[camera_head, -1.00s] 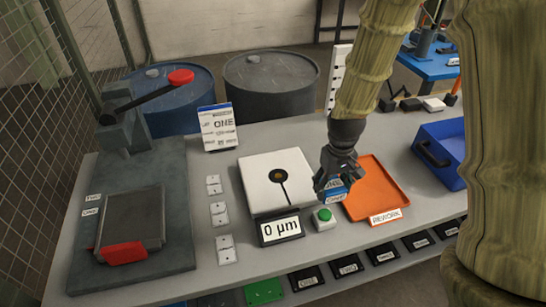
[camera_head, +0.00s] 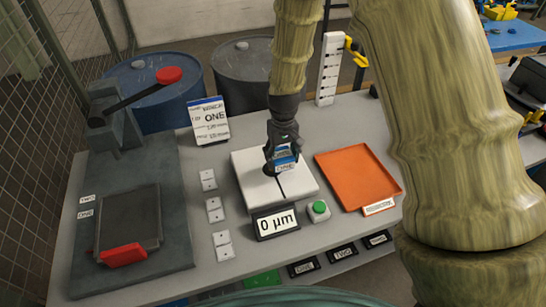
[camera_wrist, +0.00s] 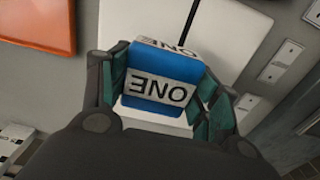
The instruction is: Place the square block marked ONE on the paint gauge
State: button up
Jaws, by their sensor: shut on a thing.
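The block marked ONE (camera_head: 285,163) is blue with white labels. My gripper (camera_head: 283,155) is shut on it, over the white top of the paint gauge (camera_head: 247,166). The block also shows in the wrist view (camera_wrist: 165,82), between the gripper's fingers (camera_wrist: 160,95). It hides the gauge's round target; the dark line from the target shows beside it. I cannot tell whether the block touches the gauge. The gauge's display (camera_head: 276,222) reads 0 µm.
An orange tray (camera_head: 352,172) lies right of the gauge. A green button (camera_head: 319,207) is at its front right. White switch plates (camera_head: 214,209) and a red-handled press (camera_head: 130,220) stand left. A sign marked ONE (camera_head: 209,120) stands behind.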

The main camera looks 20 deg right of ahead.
jog(key=shift+w+a+f+p, duration=0.15)
jog(key=shift+w+a+p, duration=0.05)
jog(key=shift+w+a, duration=0.45)
jog(key=shift+w+a+f+p, duration=0.15)
jog(key=shift+w+a, duration=0.45)
jog(key=shift+s+f, duration=0.15)
jog(key=shift+f, duration=0.15)
jog(key=shift+f+p, duration=0.75)
jog(key=shift+f, duration=0.65)
jog(key=shift+f, duration=0.1)
jog(key=o, duration=1.3)
jog(key=shift+r+b, duration=1.8)
jog(key=shift+r, duration=4.3)
